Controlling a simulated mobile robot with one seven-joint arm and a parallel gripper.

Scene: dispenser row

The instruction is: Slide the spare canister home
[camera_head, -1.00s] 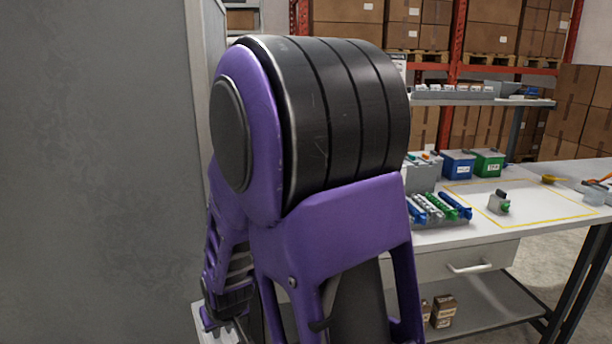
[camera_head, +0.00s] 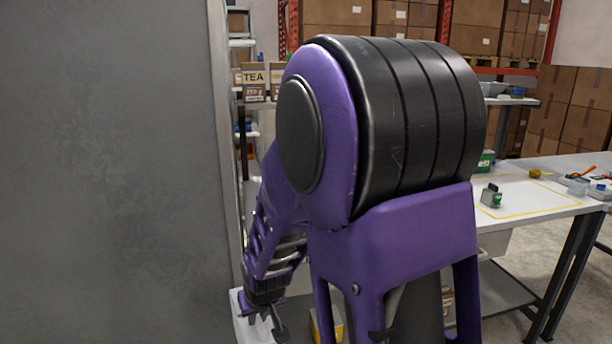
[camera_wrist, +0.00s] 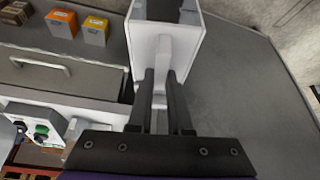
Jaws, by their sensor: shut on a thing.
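In the wrist view my gripper (camera_wrist: 163,85) is shut on the upright handle of a white canister (camera_wrist: 140,45). The canister is a box-like body with an open, dark top, and the fingers lie on either side of the handle. In the head view my gripper (camera_head: 264,318) is low at left, largely hidden by my purple arm. A white part of the canister (camera_head: 246,332) shows just beside and below it. The slot or dispenser it fits cannot be made out in either view.
A large grey panel (camera_head: 110,170) fills the left of the head view. Behind it are shelves with tea boxes (camera_head: 254,82). A bench (camera_head: 545,205) with small items stands at right. The wrist view shows orange boxes (camera_wrist: 95,30) and a drawer handle (camera_wrist: 40,62).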

